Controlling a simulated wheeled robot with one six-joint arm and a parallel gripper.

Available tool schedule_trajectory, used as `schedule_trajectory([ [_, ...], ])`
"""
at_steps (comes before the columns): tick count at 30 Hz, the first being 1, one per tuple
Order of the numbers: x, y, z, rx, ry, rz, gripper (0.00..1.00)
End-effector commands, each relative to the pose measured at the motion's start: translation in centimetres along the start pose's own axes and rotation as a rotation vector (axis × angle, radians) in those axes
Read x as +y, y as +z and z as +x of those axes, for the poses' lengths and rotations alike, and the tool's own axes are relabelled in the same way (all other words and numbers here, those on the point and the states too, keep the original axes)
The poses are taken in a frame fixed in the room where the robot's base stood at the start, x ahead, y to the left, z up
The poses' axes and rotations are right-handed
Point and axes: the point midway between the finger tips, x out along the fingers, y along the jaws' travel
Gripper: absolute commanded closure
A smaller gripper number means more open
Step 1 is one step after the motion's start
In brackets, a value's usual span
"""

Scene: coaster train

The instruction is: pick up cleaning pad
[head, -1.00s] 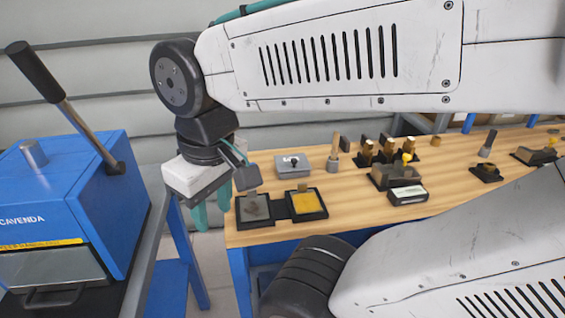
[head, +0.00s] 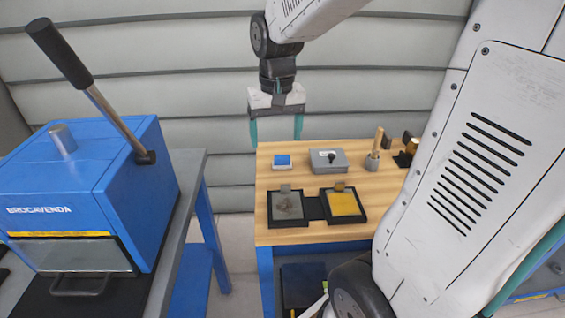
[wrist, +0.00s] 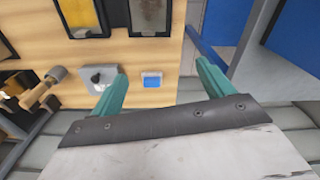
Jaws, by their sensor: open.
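The cleaning pad, taken to be the small blue-and-white block (head: 282,161), lies flat at the back left of the wooden table (head: 300,235). It also shows in the wrist view (wrist: 151,81), between the fingers in the picture. My gripper (head: 276,132) is open and empty, with its two teal fingers spread and pointing down. In the head view it appears just above and behind the pad, apart from it. In the wrist view my gripper (wrist: 163,72) has one finger on each side of the pad, with no contact visible.
A grey lidded box (head: 328,161) sits right of the pad, with a wooden-handled tool (head: 374,150) beyond it. A grey-filled black tray (head: 288,208) and a yellow-filled one (head: 343,204) lie in front. A blue lever machine (head: 95,200) stands left, across a gap.

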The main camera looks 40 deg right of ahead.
Motion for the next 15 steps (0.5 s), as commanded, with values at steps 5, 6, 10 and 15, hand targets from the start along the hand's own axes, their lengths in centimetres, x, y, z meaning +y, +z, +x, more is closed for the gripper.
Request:
schedule_trajectory([
  [5,2.5,-6.3,4.3,-0.030,0.007,0.125,0.20],
  [6,2.9,-7.4,5.2,-0.034,0.008,0.146,0.20],
  [10,4.2,-9.8,7.4,-0.041,0.010,0.198,0.20],
  [15,5.0,-11.1,9.0,-0.045,0.011,0.226,0.20],
])
